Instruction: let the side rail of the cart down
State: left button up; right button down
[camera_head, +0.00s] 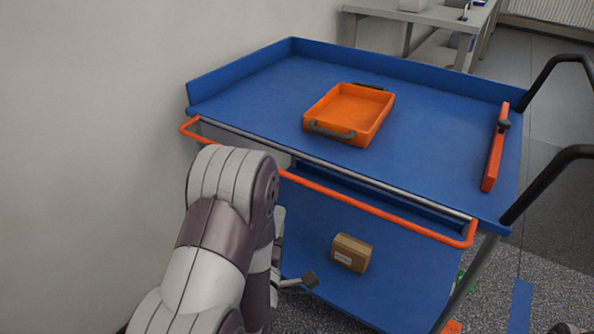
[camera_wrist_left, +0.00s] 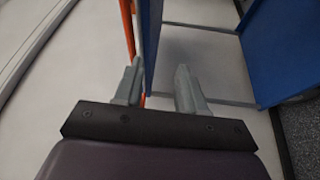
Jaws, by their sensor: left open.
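The blue cart (camera_head: 430,110) stands in front of me. Its orange side rail (camera_head: 370,208) runs along the near edge, just outside a grey bar, with bent ends at both corners. My arm hides part of it. My left gripper (camera_head: 300,283) is below the rail, in front of the lower shelf. In the left wrist view the left gripper (camera_wrist_left: 158,88) is open. The orange rail (camera_wrist_left: 128,28) and a blue panel edge (camera_wrist_left: 151,45) run up beyond the fingers, the rail near the left finger. I cannot tell whether either is touched.
An orange tray (camera_head: 368,105) sits on the cart top. An orange bar (camera_head: 494,158) with a black knob lies near the right edge, beside black handles (camera_head: 540,185). A cardboard box (camera_head: 351,254) rests on the lower shelf. A wall closes the left side.

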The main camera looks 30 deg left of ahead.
pick_arm(q)
jog(key=w+a+r+n, duration=0.1)
jog(key=w+r, duration=0.2)
jog(key=w, duration=0.2)
jog(key=w+a+r+n+t, duration=0.1)
jog(key=w+a+r, duration=0.1)
jog(key=w, duration=0.4)
jog(key=shift+a+r+p, duration=0.25)
jog(key=shift+r+p, duration=0.1)
jog(key=shift+r, duration=0.05)
grip_shut()
